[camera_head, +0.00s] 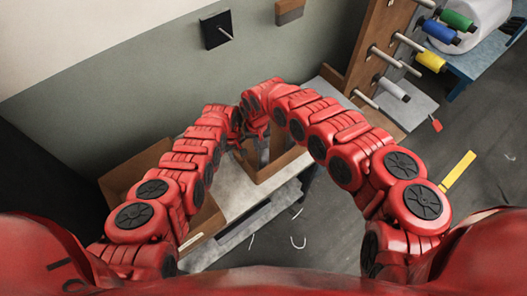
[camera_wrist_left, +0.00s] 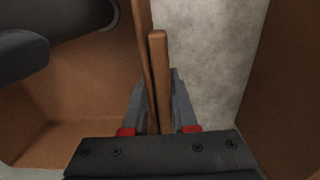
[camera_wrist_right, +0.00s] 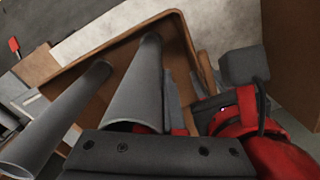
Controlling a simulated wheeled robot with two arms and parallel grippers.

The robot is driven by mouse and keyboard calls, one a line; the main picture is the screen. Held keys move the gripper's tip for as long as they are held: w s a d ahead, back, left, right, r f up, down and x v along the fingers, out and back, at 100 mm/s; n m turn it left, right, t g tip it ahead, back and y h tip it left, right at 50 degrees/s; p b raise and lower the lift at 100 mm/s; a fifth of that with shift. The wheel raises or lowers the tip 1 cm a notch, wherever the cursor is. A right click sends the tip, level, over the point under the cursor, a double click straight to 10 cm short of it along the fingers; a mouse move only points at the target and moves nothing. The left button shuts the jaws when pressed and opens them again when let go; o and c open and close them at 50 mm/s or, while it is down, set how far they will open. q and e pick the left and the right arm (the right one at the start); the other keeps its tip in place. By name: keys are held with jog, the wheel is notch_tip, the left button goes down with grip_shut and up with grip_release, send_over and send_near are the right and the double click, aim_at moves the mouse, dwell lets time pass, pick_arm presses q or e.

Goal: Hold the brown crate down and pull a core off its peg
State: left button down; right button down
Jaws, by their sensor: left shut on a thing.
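A brown crate (camera_head: 268,172) stands on the grey tabletop in the head view, below where my two arms meet. My left gripper (camera_wrist_left: 158,112) is shut on the upright brown wall (camera_wrist_left: 160,75) of the crate, one finger on each side. In the right wrist view, two grey hollow cores (camera_wrist_right: 142,85), (camera_wrist_right: 50,122) stand in the brown crate (camera_wrist_right: 110,45). My right gripper (camera_wrist_right: 160,118) is at the open end of the nearer core. One finger shows along its right side; the other is hidden by the core. The pegs are hidden inside the cores.
Another brown crate (camera_head: 120,180) stands to the left on the tabletop (camera_head: 238,190). A wooden post (camera_head: 375,50) with pegs and coloured spools (camera_head: 455,20) rises at the upper right. The wall is close behind. My arms hide much of the table.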

jog(key=shift+w+r, duration=0.1)
jog(key=shift+r, duration=6.15)
notch_tip(320, 180, up, 8)
